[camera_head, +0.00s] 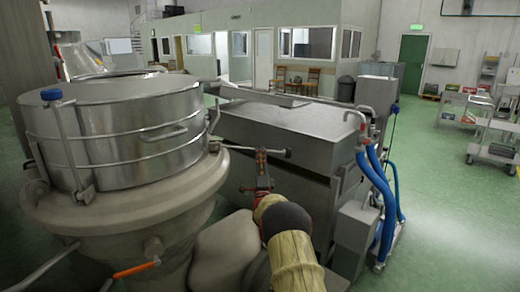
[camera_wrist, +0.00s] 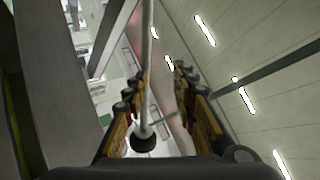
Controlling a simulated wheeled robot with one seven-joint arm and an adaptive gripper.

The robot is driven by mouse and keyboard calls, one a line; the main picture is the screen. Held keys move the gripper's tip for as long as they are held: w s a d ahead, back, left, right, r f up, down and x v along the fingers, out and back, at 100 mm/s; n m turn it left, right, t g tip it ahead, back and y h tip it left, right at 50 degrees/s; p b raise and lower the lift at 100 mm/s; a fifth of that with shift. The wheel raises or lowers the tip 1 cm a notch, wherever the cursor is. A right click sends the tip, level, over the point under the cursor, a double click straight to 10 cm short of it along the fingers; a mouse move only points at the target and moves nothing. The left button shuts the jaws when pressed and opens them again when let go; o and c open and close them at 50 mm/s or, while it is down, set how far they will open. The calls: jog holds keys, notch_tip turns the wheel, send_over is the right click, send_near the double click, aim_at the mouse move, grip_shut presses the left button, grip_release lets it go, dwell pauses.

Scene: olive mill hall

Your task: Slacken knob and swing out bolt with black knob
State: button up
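The steel vat (camera_head: 120,125) stands at the left in the head view. A thin bolt (camera_head: 238,148) sticks out sideways from its right side, nearly level, with a small dark knob (camera_head: 287,153) at its outer end. My gripper (camera_head: 262,155) is at this bolt, between vat and knob. In the wrist view the bolt's rod (camera_wrist: 148,50) runs down between my gripper's fingers (camera_wrist: 160,72) to the black knob (camera_wrist: 145,140). The fingers stand apart, with visible gaps beside the rod. The bolt's pivot is hidden.
Another bolt with a blue knob (camera_head: 51,94) stands upright on the vat's left front. A steel box-shaped machine (camera_head: 290,125) is close on the right, with blue hoses (camera_head: 383,185). An orange-handled lever (camera_head: 135,269) is low in front. Green floor (camera_head: 450,220) lies clear further right.

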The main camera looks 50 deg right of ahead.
jog(key=v, duration=0.6)
jog(key=shift+a, duration=0.15)
jog(key=shift+s+f, duration=0.15)
